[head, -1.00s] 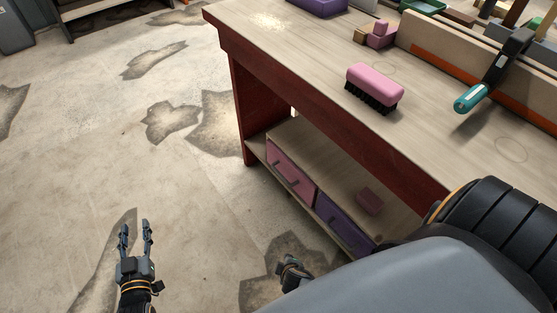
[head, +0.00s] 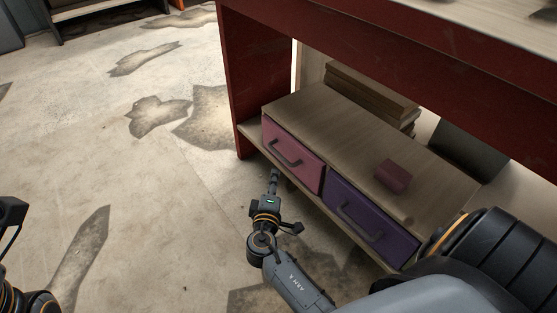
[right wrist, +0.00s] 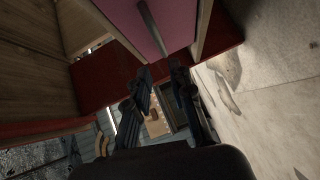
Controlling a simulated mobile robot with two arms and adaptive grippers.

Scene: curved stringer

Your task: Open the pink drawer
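The pink drawer (head: 301,171) sits at the left end of a wooden unit on the workbench's lower shelf. It looks closed and has a dark bar handle (head: 286,157). My right gripper (head: 274,174) is just below and in front of this handle, fingers pointing at it. In the right wrist view the pink front (right wrist: 180,22) and handle (right wrist: 150,28) are just beyond the fingertips (right wrist: 161,70). The fingers are apart, with nothing seen held between them. My left gripper (head: 10,214) is only partly in view at the left edge, away from the drawer.
A purple drawer (head: 365,207) is to the right of the pink one. A small dark pink block (head: 392,176) lies on the unit's top. The red bench leg (head: 245,85) stands left of the unit. The floor (head: 160,190) in front is clear.

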